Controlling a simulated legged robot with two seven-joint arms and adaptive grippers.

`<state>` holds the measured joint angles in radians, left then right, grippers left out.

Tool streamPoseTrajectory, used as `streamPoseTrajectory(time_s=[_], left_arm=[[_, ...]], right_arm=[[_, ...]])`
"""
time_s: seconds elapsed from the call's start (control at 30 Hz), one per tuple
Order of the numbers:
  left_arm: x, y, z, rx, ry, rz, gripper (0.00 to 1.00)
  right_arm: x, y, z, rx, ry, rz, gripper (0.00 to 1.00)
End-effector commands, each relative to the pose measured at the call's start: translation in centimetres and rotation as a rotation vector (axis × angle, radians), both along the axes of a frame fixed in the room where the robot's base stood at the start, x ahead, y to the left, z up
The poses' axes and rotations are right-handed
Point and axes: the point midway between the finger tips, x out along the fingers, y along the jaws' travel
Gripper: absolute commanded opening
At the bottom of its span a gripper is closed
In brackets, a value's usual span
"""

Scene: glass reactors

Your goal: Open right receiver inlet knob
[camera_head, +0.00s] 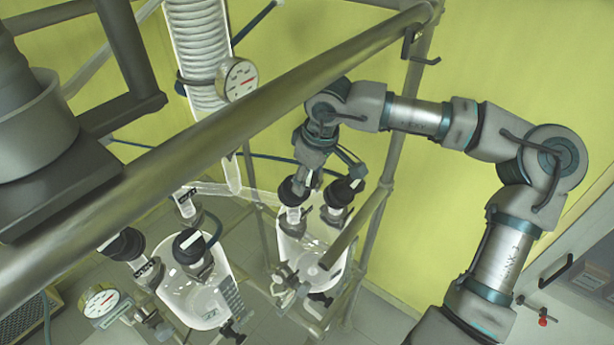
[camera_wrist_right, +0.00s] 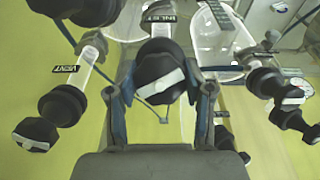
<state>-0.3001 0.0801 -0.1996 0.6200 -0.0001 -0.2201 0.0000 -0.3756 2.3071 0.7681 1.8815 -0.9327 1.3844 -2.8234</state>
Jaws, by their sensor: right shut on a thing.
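The right receiver (camera_head: 312,257) is a clear glass vessel in the metal frame, at lower middle in the head view. Its inlet knob (camera_head: 291,192) is black and sits on a glass neck at the vessel's top. In the right wrist view the black inlet knob (camera_wrist_right: 158,72), with a white bar across its face, lies between my fingers near an INLET label (camera_wrist_right: 161,18). My right gripper (camera_head: 302,180) reaches down and is shut on this knob; its fingers also show in the wrist view (camera_wrist_right: 161,93). My left gripper is not in view.
The black vent knob (camera_head: 341,191) stands close beside the inlet knob; its VENT label (camera_wrist_right: 62,69) shows in the wrist view. The left receiver (camera_head: 196,298) has its own black knobs. A thick metal bar (camera_head: 290,92) crosses diagonally.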

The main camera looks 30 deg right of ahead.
Motion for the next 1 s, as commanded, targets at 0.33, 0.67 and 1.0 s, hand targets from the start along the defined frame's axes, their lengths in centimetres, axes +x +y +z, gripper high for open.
streamPoseTrajectory(time_s=[0.33, 0.67, 1.0], left_arm=[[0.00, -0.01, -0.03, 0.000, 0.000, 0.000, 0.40], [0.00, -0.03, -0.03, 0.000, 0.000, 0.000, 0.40], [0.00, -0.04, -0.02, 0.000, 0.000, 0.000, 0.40]], right_arm=[[-0.09, 0.00, -0.39, -0.117, -0.040, 0.226, 0.16], [-0.08, -0.01, -0.26, -0.173, -0.065, 0.329, 0.16], [-0.04, -0.01, -0.15, -0.184, -0.073, 0.346, 0.16]])
